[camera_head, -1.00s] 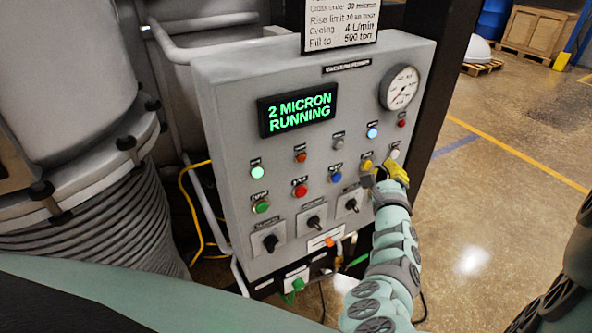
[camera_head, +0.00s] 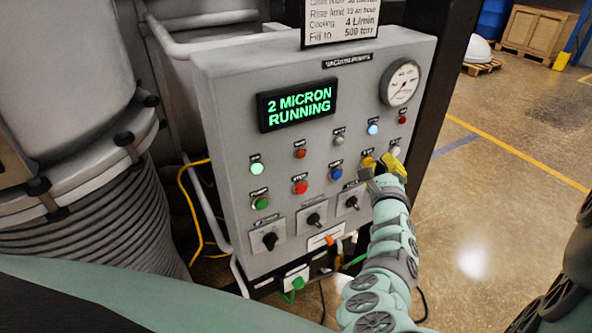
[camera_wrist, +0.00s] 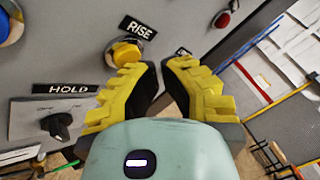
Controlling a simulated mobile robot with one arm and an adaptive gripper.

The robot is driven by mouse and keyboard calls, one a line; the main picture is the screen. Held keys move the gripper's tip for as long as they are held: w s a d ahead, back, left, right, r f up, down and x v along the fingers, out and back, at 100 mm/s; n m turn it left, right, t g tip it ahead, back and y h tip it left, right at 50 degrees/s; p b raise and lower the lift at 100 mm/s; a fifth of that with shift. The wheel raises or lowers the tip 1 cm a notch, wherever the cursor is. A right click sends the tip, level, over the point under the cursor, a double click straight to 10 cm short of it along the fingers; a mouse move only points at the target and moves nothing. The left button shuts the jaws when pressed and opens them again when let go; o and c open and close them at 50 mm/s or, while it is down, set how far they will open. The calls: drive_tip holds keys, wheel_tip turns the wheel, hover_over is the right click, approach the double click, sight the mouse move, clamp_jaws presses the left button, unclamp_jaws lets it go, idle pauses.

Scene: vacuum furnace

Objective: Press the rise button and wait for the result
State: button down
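The control panel (camera_head: 235,150) is a grey box with a green display (camera_head: 296,105) reading "2 MICRON RUNNING". The rise button (camera_wrist: 126,52) is yellow and round, beside a black RISE label (camera_wrist: 138,28) in the wrist view. It also shows as a yellow button (camera_head: 367,162) in the head view. My gripper (camera_wrist: 160,68) has two yellow, ridged fingers with a narrow gap between their tips, and holds nothing. Its left finger overlaps the button's lower edge in the wrist view; contact cannot be told. In the head view my gripper (camera_head: 381,170) is just right of the button.
A blue button (camera_head: 336,174) and a white one (camera_head: 396,151) flank the rise button. Black rotary knobs (camera_head: 313,219) line the panel's lower part. A pressure gauge (camera_head: 402,83) is at upper right. A yellow cable (camera_head: 190,205) hangs at left. Open floor (camera_head: 490,200) lies right.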

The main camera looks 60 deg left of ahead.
drive_tip(key=shift+a+b, duration=0.3)
drive_tip(key=shift+a, duration=0.1)
idle(0.4)
drive_tip(key=shift+d, duration=0.15)
drive_tip(key=shift+s+d+p, duration=0.1)
drive_tip(key=shift+d+p, duration=0.35)
drive_tip(key=shift+d, duration=0.2)
drive_tip(key=d+p, duration=0.2)
drive_tip(key=d, duration=0.3)
drive_tip(key=shift+s, duration=0.15)
idle(0.8)
